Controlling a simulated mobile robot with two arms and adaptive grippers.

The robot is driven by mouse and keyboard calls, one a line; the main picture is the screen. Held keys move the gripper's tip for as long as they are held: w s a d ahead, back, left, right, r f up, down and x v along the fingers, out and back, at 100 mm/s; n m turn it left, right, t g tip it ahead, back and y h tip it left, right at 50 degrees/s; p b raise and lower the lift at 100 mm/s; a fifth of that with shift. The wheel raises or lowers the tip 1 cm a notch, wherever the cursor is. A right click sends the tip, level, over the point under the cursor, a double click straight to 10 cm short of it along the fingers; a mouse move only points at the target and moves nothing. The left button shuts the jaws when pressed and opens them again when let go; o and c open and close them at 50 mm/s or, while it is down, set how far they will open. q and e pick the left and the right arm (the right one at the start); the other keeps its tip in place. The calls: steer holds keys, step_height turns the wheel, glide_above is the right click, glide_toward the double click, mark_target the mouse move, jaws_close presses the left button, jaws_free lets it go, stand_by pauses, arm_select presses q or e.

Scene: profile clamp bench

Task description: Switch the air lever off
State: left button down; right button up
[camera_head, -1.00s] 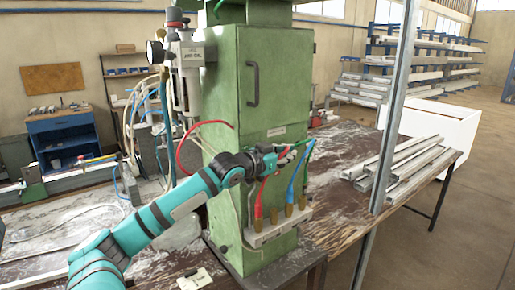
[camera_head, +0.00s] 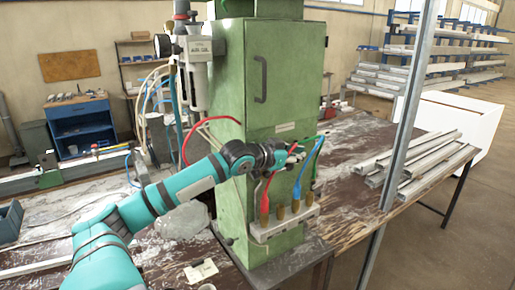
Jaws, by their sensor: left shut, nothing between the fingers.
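My left gripper (camera_head: 295,154) is in front of the green cabinet (camera_head: 286,80), just above the hose manifold (camera_head: 285,224). It is shut and looks empty, beside the upper bends of the red, blue and green hoses. I cannot tell whether it touches them. A labelled air unit (camera_head: 197,50) with a round gauge stands at the cabinet's upper left, with a red part (camera_head: 181,5) on top. I cannot make out for certain which part is the air lever. My right gripper is not in view.
A grey metal post (camera_head: 409,110) rises right of the cabinet. Metal profiles (camera_head: 425,160) lie on the worn bench top (camera_head: 345,215). A red hose (camera_head: 184,150) and several pale hoses hang at the cabinet's left. Floor shows free at the far right.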

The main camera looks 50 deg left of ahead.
arm_select(q)
steer(key=shift+f, duration=0.1)
stand_by(0.5)
steer(key=v, duration=1.2)
stand_by(0.4)
